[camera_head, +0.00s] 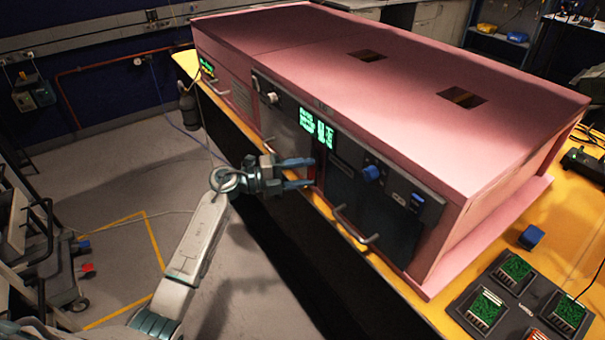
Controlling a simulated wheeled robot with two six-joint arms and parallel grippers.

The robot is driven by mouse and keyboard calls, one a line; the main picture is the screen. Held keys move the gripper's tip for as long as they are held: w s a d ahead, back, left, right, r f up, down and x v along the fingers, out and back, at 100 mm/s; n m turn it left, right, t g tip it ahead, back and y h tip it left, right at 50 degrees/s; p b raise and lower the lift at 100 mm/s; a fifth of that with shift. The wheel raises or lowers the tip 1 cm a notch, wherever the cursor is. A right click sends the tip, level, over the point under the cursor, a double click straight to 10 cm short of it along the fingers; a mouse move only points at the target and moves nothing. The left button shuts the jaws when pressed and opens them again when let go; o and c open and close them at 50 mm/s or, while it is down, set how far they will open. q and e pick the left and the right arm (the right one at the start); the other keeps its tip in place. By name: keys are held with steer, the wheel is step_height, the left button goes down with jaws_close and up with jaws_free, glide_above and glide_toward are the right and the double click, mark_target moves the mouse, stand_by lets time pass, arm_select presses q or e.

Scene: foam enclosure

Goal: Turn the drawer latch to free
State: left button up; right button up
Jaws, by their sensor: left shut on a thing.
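My left gripper (312,172) reaches in from the left to the front of a pink enclosure (400,75). Its two blue-grey fingers are closed on a small red part, which looks like the drawer latch (311,173), at the left edge of a dark drawer front. The fingers hide most of the latch, so its exact angle cannot be told. The dark drawer front (362,205) has a curved metal handle (350,226) low on it and sits flush with the enclosure as far as I see. My right gripper is not in view.
A blue knob (371,173) and a green display (317,127) are on the front panel. The enclosure stands on a yellow bench (440,318). Green circuit boards in a dark tray (510,328) and a blue block (531,237) lie at right. The floor at left is mostly open.

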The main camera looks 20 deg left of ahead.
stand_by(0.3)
arm_select(q)
steer(key=o, duration=1)
steer(key=shift+b+v, duration=1.95)
steer(key=shift+v, duration=3.5)
steer(key=shift+f, duration=0.1)
